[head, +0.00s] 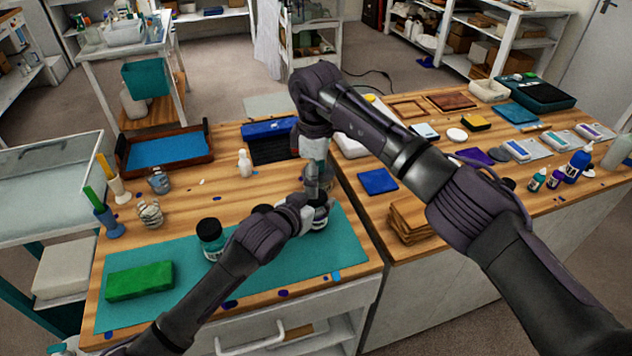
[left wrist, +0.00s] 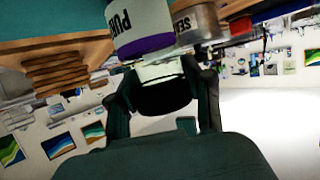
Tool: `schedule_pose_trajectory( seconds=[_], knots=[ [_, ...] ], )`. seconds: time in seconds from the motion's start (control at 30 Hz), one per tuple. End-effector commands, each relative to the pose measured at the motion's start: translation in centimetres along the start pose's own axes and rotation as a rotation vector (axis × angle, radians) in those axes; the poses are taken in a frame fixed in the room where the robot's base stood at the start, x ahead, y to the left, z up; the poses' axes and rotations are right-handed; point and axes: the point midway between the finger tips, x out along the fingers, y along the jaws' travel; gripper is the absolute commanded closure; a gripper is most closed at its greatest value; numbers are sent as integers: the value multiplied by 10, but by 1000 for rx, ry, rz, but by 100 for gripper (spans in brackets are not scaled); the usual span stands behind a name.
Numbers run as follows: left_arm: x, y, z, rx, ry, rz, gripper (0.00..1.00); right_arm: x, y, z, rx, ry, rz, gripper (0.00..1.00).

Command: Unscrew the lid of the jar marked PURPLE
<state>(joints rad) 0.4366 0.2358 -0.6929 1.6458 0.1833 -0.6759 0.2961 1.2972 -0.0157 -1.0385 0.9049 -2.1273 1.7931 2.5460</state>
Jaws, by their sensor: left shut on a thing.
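The jar marked PURPLE (left wrist: 140,28) shows in the left wrist view with a white label and purple band; part of its lettering is cut off. In the head view a white-labelled jar (head: 320,217) stands on the teal mat, partly hidden by my grippers. My left gripper (head: 306,211) is shut on it from the left. My right gripper (head: 313,186) points down just above the same jar. Its fingertips are too small and hidden to show whether they touch the lid.
Another jar (head: 211,237) stands left on the teal mat (head: 190,310), beside a green block (head: 140,281). A jar with a partly readable label (left wrist: 196,24) is close beside the PURPLE jar. Stacked wooden boards (head: 412,220) and a blue square (head: 377,181) lie right.

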Motion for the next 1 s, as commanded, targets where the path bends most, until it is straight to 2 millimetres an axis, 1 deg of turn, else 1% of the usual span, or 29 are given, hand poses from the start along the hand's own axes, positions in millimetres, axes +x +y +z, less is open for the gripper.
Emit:
schedule_pose_trajectory(
  seconds=[0.03,0.07,0.2,0.23,0.53,0.63,0.77,1.0],
  knots=[
    [1,-2,8,2,-17,-4,100,1,0,0,0,0,0,24],
    [1,-2,8,2,-17,-4,48,1,0,0,0,0,0,24],
    [1,-1,6,2,-14,-4,25,1,0,0,0,1,1,24],
    [1,-1,6,2,-12,-3,20,1,0,0,0,1,1,24],
    [0,0,1,2,-4,-1,20,1,0,0,0,1,1,24],
    [-2,0,-6,2,-1,-2,20,1,0,0,0,1,1,24],
    [-10,0,-25,3,2,0,20,0,0,0,0,1,1,24],
    [-28,-1,-68,3,-1,-2,20,1,0,0,0,1,1,24]
  ],
)
